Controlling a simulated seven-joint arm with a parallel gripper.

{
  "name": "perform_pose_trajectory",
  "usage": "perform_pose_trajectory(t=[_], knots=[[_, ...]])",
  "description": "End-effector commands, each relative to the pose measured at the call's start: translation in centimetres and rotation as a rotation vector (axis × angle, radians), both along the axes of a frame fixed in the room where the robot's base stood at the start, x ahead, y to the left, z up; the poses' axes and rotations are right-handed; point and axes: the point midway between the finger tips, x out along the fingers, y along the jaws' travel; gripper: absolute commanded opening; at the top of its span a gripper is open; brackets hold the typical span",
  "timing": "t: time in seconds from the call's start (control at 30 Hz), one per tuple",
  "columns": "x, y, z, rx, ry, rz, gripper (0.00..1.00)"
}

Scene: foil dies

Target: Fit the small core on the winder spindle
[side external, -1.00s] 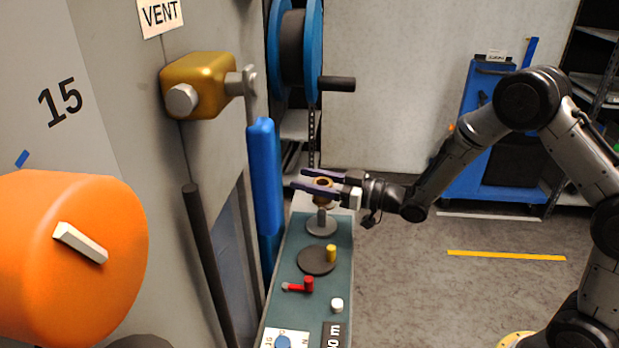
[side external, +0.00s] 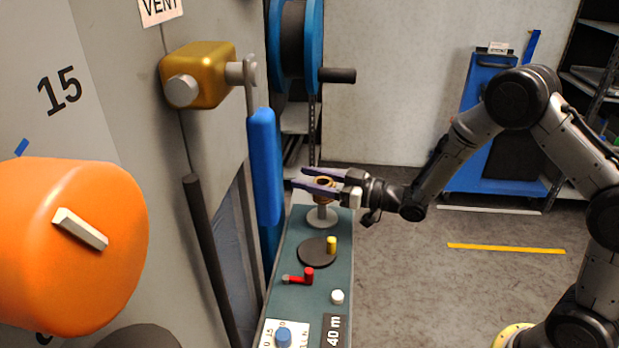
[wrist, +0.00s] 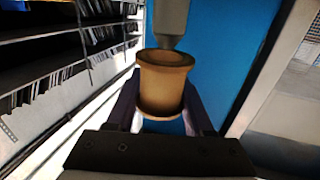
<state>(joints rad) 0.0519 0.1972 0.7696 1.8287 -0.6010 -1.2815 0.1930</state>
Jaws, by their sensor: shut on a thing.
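The small core (wrist: 164,84) is a tan spool with flared rims. In the wrist view it sits between the two dark fingers of my gripper (wrist: 160,110), which is shut on it. In the side view the core (side external: 323,181) is partly hidden by the fingers of my gripper (side external: 318,183). Right below it is a grey post on a round base (side external: 322,218); I cannot tell whether the core touches the post. In the wrist view a grey rod (wrist: 171,20) meets or overlaps the core's upper rim. Which part is the winder spindle is not clear.
The narrow green bench (side external: 345,270) bears a dark disc with a yellow peg (side external: 331,245), a red handle (side external: 308,275) and a white knob (side external: 337,297). A blue upright bar (side external: 263,165) stands close left of my fingertips. A blue reel with a dark shaft (side external: 338,75) is above.

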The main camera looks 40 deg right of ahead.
Motion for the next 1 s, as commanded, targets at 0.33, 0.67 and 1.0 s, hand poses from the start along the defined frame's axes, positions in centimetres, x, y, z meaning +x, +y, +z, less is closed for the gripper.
perform_pose_trajectory(t=[0.33,0.67,1.0], knots=[[0.0,0.0,-0.7,0.000,0.000,0.000,0.00],[0.0,0.0,-1.3,0.000,0.000,0.000,0.00],[0.0,0.0,-1.8,0.000,-0.001,0.000,0.00]])
